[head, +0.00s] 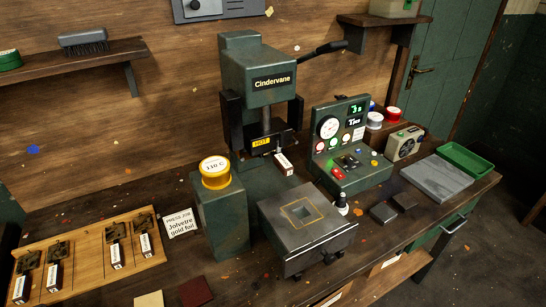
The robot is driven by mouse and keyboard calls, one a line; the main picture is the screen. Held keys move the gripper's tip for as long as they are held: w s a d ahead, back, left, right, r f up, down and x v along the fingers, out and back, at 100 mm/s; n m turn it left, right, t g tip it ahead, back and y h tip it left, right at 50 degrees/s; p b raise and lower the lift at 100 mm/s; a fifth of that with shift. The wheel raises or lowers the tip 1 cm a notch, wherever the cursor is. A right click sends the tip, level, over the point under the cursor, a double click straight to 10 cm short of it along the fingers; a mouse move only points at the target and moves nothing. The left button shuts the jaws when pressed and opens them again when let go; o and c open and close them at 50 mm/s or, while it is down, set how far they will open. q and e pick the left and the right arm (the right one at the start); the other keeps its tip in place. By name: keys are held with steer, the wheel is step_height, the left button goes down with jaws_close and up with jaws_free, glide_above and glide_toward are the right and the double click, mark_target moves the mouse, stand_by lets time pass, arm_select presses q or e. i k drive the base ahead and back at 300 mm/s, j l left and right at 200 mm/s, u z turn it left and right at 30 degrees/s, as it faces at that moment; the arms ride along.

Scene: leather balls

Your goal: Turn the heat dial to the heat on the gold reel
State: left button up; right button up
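The Cindervane press (262,85) stands at the back middle, with a yellow HOT label on its black lower part. A green control panel (350,165) stands to its right. It carries a round white dial (329,127), which looks like the heat dial; its pointer setting is too small to read. Beside it are small lit displays, one seeming to read 3 s. The gold reel (214,172) lies on a green block (221,218) left of the press; its white top label appears to read 110 C. Neither gripper is in view.
A job card (181,222) mentions gold foil. A wooden rack (88,287) holds several stamps at left. A grey metal block (306,222) sits in front. Red and white reels (374,120), a radio-like box (405,143), a grey slab (437,178) and a green tray (466,158) are at right.

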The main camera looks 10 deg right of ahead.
mark_target(349, 159)
steer(key=l+z, duration=0.1)
steer(key=z, duration=0.9)
